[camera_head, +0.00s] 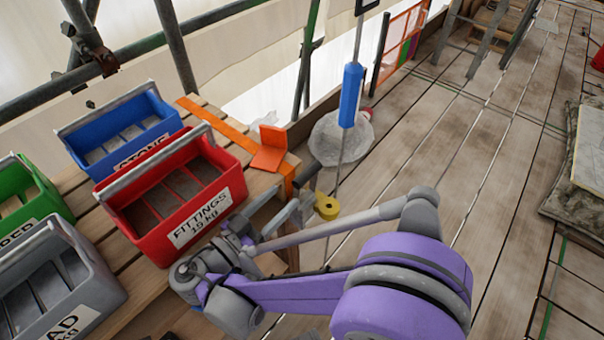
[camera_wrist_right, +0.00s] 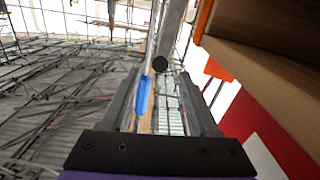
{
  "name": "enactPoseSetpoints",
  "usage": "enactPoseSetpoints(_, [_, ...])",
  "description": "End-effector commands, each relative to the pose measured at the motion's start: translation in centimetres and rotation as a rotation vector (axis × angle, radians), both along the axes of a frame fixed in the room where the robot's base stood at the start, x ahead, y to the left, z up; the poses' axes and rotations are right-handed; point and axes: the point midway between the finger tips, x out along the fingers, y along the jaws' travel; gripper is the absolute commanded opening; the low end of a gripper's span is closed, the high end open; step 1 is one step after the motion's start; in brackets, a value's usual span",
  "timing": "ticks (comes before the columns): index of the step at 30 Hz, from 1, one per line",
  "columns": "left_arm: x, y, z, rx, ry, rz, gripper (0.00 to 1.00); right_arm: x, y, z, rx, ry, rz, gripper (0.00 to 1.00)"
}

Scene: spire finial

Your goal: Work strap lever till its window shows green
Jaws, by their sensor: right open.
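The orange strap (camera_head: 222,123) runs over the wooden bench to an upright orange plate (camera_head: 268,147) at the bench's right edge. A dark, round-ended bar (camera_head: 309,172), possibly the lever's handle, sticks out below that edge. In the right wrist view, a grey bar with a dark round end (camera_wrist_right: 160,64) shows near the fingertips; I cannot tell whether they touch. My right gripper (camera_head: 292,212) is open beside the bench's right edge, close to the dark bar. No window colour can be made out. My left gripper is out of view.
A red FITTINGS crate (camera_head: 131,194), a blue crate (camera_head: 75,136), a grey crate (camera_head: 13,270) and a green crate (camera_head: 49,205) stand on the bench. A blue cylinder (camera_head: 351,95) hangs on a line beyond. A yellow round piece (camera_head: 327,207) is close to my gripper.

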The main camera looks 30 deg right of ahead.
Motion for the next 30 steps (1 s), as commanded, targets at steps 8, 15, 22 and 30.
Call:
enactPoseSetpoints(8, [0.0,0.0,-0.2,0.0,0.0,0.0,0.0,1.7,-4.3,0.0,-0.001,0.002,-0.006,0.62])
enactPoseSetpoints(15, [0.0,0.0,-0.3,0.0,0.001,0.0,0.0,3.3,-8.1,0.0,0.0,0.003,-0.003,0.62])
enactPoseSetpoints(22, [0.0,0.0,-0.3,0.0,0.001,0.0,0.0,3.9,-9.6,0.0,0.001,0.004,0.0,0.62])
enactPoseSetpoints(30, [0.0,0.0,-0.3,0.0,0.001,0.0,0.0,4.0,-9.7,0.0,0.001,0.004,0.001,0.62])
